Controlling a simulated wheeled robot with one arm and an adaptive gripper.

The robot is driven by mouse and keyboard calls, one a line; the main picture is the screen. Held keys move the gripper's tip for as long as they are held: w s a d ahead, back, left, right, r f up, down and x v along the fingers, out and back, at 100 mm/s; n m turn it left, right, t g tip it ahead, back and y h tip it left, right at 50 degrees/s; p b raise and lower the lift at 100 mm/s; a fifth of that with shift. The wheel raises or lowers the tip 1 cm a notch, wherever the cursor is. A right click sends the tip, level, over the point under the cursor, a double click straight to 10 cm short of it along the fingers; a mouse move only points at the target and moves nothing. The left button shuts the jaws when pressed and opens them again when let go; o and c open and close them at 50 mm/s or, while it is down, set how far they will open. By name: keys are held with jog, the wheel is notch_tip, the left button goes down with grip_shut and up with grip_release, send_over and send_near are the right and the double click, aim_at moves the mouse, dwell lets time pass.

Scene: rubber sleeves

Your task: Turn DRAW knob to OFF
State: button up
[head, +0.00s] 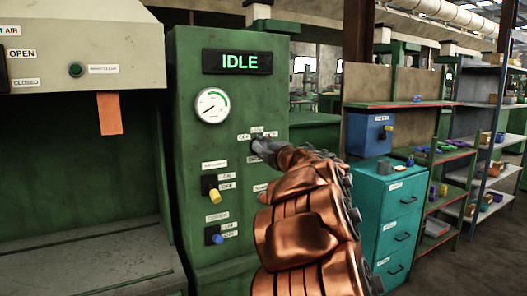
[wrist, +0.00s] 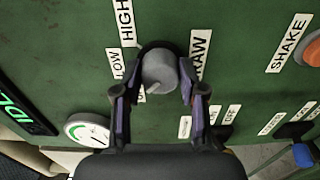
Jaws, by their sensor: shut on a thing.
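The DRAW knob (wrist: 158,72) is a round grey knob on a dark base on the green panel. In the wrist view, my gripper (wrist: 159,84) has one finger on either side of it and is shut on it. A pale mark shows on the knob's lower-left edge, facing a label that starts with "O" and is partly hidden by a finger. LOW and HIGH labels lie farther round to the left and top. The DRAW label (wrist: 201,54) is at the right, partly covered.
The panel has an IDLE display (head: 238,62), a gauge (head: 212,106), a yellow-handled switch (head: 211,190) and a blue-handled switch (head: 215,236). An orange SHAKE button (wrist: 313,52) is at the wrist view's right edge. Teal drawers (head: 388,210) and shelves stand right.

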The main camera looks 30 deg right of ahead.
dwell(0.3)
jog(key=o, duration=1.2)
jog(key=shift+c, duration=0.2)
jog(key=shift+s, duration=0.1)
jog(key=s+a, duration=0.1)
jog(key=s, duration=1)
jog(key=shift+s, duration=0.4)
